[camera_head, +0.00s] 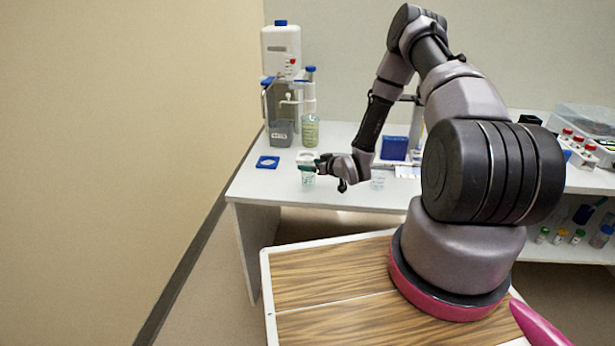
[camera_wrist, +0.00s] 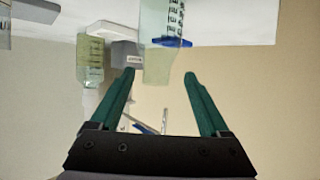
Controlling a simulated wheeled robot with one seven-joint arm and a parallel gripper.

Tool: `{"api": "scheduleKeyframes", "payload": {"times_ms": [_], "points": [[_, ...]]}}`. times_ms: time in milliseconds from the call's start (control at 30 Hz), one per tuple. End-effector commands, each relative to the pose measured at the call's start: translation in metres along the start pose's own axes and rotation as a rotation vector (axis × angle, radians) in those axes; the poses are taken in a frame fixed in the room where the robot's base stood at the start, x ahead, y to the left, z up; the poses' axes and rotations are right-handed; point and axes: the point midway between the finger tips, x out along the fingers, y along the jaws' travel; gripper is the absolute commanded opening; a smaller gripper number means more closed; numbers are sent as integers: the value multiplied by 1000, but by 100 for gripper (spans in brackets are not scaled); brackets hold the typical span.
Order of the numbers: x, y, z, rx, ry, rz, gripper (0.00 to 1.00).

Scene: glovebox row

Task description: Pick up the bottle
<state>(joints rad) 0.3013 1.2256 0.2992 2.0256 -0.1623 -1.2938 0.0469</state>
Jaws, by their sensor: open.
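A small clear container with dark markings (camera_wrist: 160,30) shows at the top middle of the wrist view, its near end between the tips of my gripper (camera_wrist: 160,74). In the head view this container (camera_head: 308,180) stands near the front left edge of the white table, just at my gripper (camera_head: 312,167). The green fingers are apart, and I cannot tell whether they touch it. A taller bottle with pale green contents (camera_head: 310,132) stands farther back, apart from my gripper; it also shows at left in the wrist view (camera_wrist: 90,62).
A blue square piece (camera_head: 267,162) lies left of my gripper. A white and grey dispenser (camera_head: 281,85) stands at the back left. A blue box (camera_head: 394,148) and a rack with red-capped vials (camera_head: 580,143) are to the right. The table's front edge (camera_head: 255,201) is close.

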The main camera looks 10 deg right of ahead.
Motion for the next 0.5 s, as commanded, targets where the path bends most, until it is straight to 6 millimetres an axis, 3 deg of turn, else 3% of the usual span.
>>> {"api": "scheduleKeyframes", "payload": {"times_ms": [300,500], "points": [[41,3,-2,-1,1,0,80],[53,4,-2,0,0,1,80]]}}
